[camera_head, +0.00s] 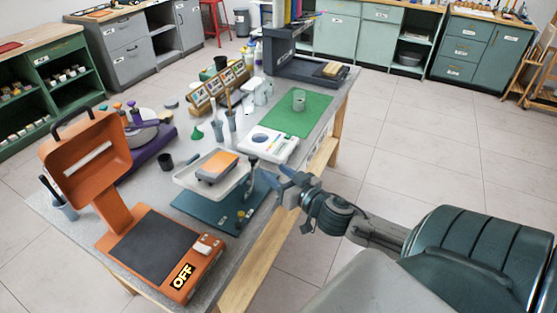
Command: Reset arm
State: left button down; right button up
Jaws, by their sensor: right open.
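My right arm comes in from the lower right with dark, ribbed links. Its gripper (277,177) is open and reaches over the right edge of the grey worktable (150,222). No object shows between its fingers. A teal mat (205,212) and a pale tray (187,178) with an orange-topped block (219,166) lie just left of it. I cannot tell how high the gripper is above the table. My left gripper is not in view.
An orange device with a raised lid and an "OFF" label (182,276) stands at the table's near left. A white device (273,144) and a green mat (297,115) lie beyond the gripper. Tiled floor (420,160) right of the table is clear. Cabinets (470,48) line the back.

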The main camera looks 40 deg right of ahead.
dwell(0.4)
jog(key=s+d+f+g+h, duration=0.15)
jog(key=d+f, duration=0.25)
jog(key=f, duration=0.5)
jog(key=d+f+g+h, duration=0.15)
jog(key=d+f, duration=0.25)
jog(key=f, duration=0.6)
jog(key=s+d+f+g, duration=0.1)
jog(key=s+f+g, duration=0.15)
jog(key=f, duration=0.65)
jog(key=s+d+f+g, duration=0.15)
jog(key=s+f, duration=0.25)
jog(key=f, duration=0.5)
jog(key=s+a+f+g, duration=0.3)
jog(key=s+f, duration=0.5)
jog(key=f, duration=0.2)
jog(key=s+a+f+n+g, duration=0.1)
jog(key=s+a+f+g, duration=0.1)
jog(key=s+a+f, duration=0.3)
jog(key=s+a+f+g+y, duration=0.1)
jog(key=s+a+f, duration=0.3)
jog(key=s, duration=0.7)
jog(key=s+a+f+n+g+y, duration=0.1)
jog(key=s+a+f+g, duration=0.1)
jog(key=s+a+f, duration=0.3)
jog(key=s+f, duration=0.3)
jog(key=shift+s+a+n+g+b, duration=0.3)
jog(key=shift+s+a+g+b, duration=0.05)
jog(key=shift+s+g, duration=0.05)
